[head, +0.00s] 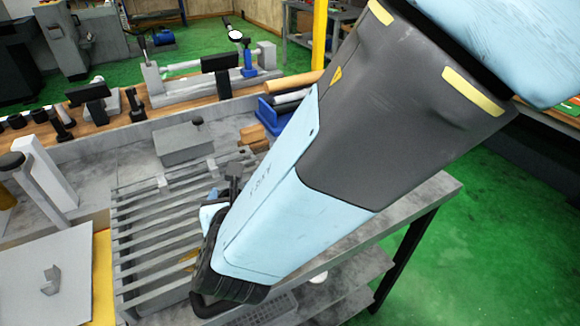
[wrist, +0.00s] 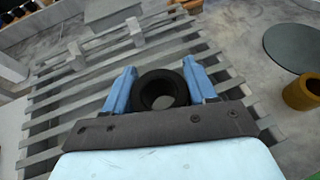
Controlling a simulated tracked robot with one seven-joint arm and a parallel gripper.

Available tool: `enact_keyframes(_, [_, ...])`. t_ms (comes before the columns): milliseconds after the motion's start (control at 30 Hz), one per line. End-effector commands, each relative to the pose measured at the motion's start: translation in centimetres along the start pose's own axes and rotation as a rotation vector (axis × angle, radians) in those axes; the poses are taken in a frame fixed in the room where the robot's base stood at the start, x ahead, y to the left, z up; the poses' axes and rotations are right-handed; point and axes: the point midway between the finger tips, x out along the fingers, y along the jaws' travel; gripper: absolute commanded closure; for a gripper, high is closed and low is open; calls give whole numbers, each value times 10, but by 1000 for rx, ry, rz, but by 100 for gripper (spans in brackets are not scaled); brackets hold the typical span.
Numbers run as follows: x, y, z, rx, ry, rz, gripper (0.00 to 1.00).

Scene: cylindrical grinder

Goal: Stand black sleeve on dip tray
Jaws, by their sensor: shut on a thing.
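The black sleeve (wrist: 146,97) is a short dark ring, seen from above in the wrist view with its bore facing the camera. My gripper (wrist: 162,88) is shut on it, one blue finger on each side. A grey slatted tray (wrist: 60,103) lies beneath the sleeve; it also shows in the head view (head: 150,247). It looks like the dip tray, but I cannot be sure. I cannot tell whether the sleeve touches the slats. In the head view my arm hides the sleeve and most of the gripper.
Small light blocks (head: 161,184) sit on the slats. A grey box (head: 184,143) stands behind them. A pale plate (head: 45,285) is at the left. In the wrist view a dark disc (wrist: 292,47) and an ochre cylinder (wrist: 302,93) are at the right.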

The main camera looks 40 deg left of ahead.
Motion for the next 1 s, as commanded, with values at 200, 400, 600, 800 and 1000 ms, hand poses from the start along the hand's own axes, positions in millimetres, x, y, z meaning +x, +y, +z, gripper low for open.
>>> enact_keyframes(200, [7,0,-16,1,-2,1,90])
enact_keyframes(400, [6,0,-16,1,-2,0,90])
enact_keyframes(600, [7,0,-18,1,-1,0,37])
enact_keyframes(800, [7,0,-18,1,-1,0,18])
enact_keyframes(1000, [7,0,-18,1,-1,0,18])
